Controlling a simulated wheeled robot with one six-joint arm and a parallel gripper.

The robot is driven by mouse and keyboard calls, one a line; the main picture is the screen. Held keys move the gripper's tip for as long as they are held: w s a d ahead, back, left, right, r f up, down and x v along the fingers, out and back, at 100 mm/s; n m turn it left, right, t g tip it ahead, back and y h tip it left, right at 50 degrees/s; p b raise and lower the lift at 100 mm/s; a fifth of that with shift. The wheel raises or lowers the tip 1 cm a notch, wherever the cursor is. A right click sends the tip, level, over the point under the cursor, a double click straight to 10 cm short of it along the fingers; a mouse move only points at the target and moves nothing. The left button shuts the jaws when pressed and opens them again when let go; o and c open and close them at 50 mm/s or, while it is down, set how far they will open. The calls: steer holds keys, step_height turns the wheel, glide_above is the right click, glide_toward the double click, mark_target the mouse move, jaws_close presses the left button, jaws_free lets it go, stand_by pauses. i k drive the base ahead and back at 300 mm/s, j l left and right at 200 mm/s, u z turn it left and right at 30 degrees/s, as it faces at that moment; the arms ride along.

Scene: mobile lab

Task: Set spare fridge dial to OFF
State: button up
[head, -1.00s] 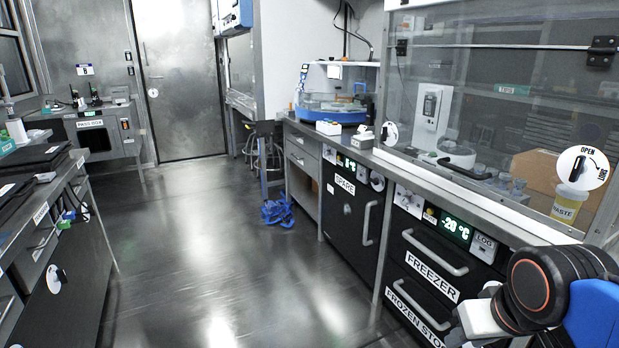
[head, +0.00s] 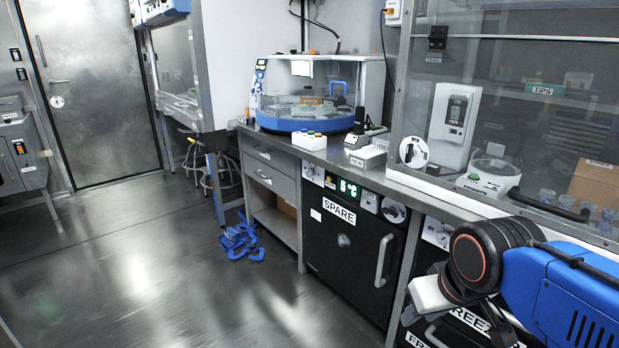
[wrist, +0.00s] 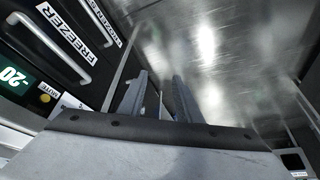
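The spare fridge (head: 345,260) is a black-doored unit under the bench in the head view, labelled SPARE, with a vertical handle and its door shut. Its control strip has a green 5 °C display (head: 348,189) and a round white dial with a dark knob (head: 394,211) at the right end. The dial's setting is too small to read. My gripper shows in the wrist view (wrist: 160,88) with its two fingers apart and nothing between them, over the floor beside the freezer (wrist: 70,35). In the head view my arm is at the lower right, right of the spare fridge and apart from it.
The freezer drawers (head: 470,325) are partly behind my arm. Blue tangled items (head: 242,238) lie on the floor. Floor to the left is clear.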

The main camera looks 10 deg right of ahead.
mark_target(310, 173)
steer(key=i+j+z, duration=0.2)
steer(key=i+j, duration=0.6)
steer(key=i, duration=0.05)
